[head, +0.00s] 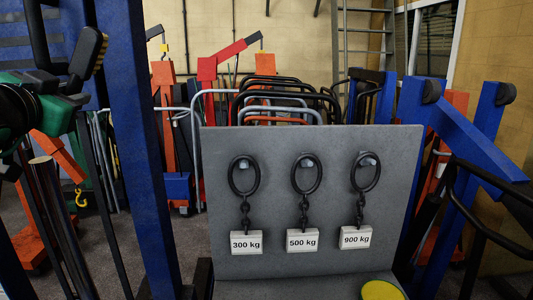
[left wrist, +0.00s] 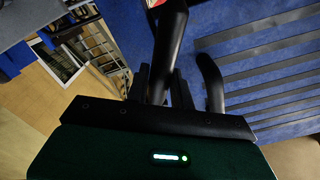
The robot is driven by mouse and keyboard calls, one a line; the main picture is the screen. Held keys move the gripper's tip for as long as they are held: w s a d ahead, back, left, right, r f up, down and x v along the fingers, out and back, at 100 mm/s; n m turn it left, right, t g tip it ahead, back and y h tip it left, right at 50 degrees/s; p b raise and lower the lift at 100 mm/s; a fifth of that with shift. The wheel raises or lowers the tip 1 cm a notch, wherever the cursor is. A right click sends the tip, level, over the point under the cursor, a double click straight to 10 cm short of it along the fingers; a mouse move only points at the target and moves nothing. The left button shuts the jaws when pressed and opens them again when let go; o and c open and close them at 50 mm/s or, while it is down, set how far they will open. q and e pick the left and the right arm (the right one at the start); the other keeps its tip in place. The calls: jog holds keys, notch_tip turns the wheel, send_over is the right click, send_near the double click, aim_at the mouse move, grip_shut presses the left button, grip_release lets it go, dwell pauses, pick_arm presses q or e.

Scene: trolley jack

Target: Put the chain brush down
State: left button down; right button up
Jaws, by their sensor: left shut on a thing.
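The chain brush (head: 86,52) is at the upper left of the head view, a black brush with tan bristles, held up in the air and tilted. My left gripper (head: 72,94), green and black, is just below it and shut on its dark handle. In the left wrist view, the black handle (left wrist: 168,50) runs up between the two fingers of my left gripper (left wrist: 160,82). My right gripper is not in view.
A grey board (head: 320,260) with three hanging rings and chains, labelled 300 kg, 500 kg and 900 kg, stands in front. A blue post (head: 140,150) rises between my left gripper and the board. A yellow round thing (head: 381,291) is at the bottom edge. Orange cranes stand behind.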

aim_at(77, 5)
pick_arm(q)
jog(key=w+p, duration=0.1)
jog(key=w, duration=0.6)
jog(key=shift+w+a+p, duration=0.15)
jog(key=shift+a+p, duration=0.05)
jog(key=shift+p, duration=0.15)
jog(key=r+p, duration=1.2)
jog(key=r, duration=0.3)
jog(key=shift+s+r+p, duration=0.2)
jog(key=shift+p, duration=0.15)
